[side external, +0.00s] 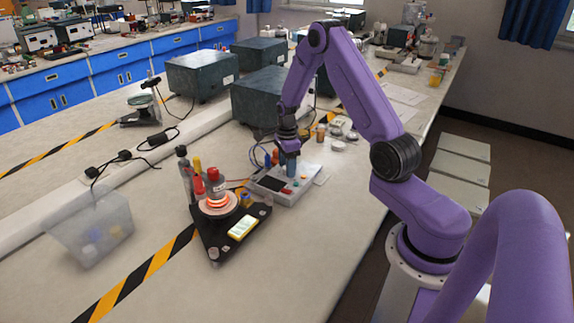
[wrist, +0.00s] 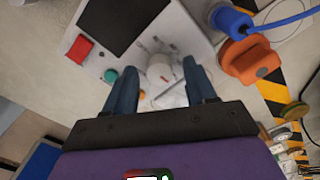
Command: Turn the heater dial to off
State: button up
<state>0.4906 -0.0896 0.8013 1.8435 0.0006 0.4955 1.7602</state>
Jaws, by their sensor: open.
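A white dial (wrist: 159,67) with a small red mark sits on the pale control box (wrist: 190,30) in the wrist view. My gripper (wrist: 158,74) is open, with one blue finger on each side of the dial as seen from the wrist. I cannot tell whether the fingers touch it. In the side view my gripper (side external: 290,168) points down over the control box (side external: 272,189), and its fingers hide part of the top. A round heater plate (side external: 217,204) glows orange-red on a black triangular base to the left of the box.
A red switch (wrist: 79,48), a dark screen and a green button (wrist: 111,76) are on the box. An orange plug (wrist: 250,58) and blue plug (wrist: 232,20) stand close to the right finger. Bottles (side external: 185,172) stand behind the heater. A clear bin (side external: 92,228) is left; the front bench is bare.

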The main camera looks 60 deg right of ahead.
grip_shut()
